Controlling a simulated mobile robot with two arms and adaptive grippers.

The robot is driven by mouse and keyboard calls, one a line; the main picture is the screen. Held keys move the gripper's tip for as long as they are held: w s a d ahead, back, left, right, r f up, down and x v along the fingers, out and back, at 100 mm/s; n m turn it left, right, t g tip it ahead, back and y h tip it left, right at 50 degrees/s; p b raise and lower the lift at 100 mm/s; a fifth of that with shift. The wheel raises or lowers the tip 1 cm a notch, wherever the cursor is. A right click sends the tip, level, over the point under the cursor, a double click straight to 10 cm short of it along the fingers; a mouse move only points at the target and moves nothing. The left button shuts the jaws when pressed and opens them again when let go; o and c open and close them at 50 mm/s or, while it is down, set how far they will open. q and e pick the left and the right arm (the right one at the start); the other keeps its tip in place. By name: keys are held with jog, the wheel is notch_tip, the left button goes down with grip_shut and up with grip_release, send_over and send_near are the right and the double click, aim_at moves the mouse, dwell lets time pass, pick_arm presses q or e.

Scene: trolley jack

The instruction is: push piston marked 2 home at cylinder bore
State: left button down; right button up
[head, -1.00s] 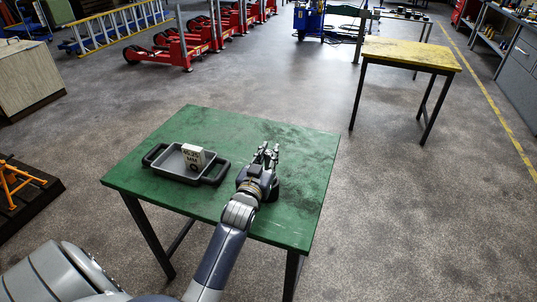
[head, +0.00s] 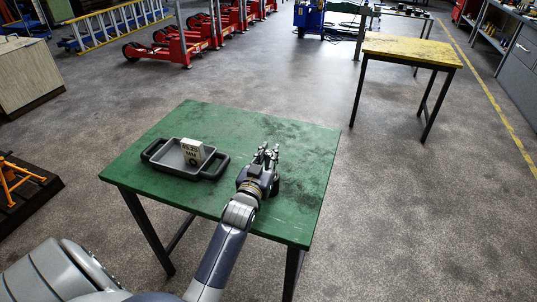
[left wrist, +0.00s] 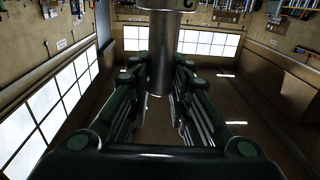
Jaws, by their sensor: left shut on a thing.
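My left gripper (head: 267,155) is over the right half of the green table (head: 225,118), its fingers pointing away from me. In the left wrist view its fingers (left wrist: 160,95) are closed around the grey metal shank of a piston (left wrist: 162,55). The piston has a wider head at the top edge, where part of a dark mark shows; I cannot read it. A dark object (head: 276,187) shows beside my left wrist, mostly hidden; I cannot tell whether it is the cylinder. No bore opening is visible. My right gripper is not in view.
A grey tray (head: 160,160) with dark handles stands on the table's left, holding a white block (head: 192,152) with black print. A yellow-topped table (head: 410,50) stands further back right. Red jacks (head: 185,48) line the back. The floor between is clear.

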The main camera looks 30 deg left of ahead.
aim_at(267, 168)
pick_arm(q)
jog(key=shift+f+b, duration=1.35)
jog(key=shift+f, duration=0.65)
jog(key=c, duration=1.4)
grip_release()
jog(key=shift+f, duration=0.1)
jog(key=v, duration=1.2)
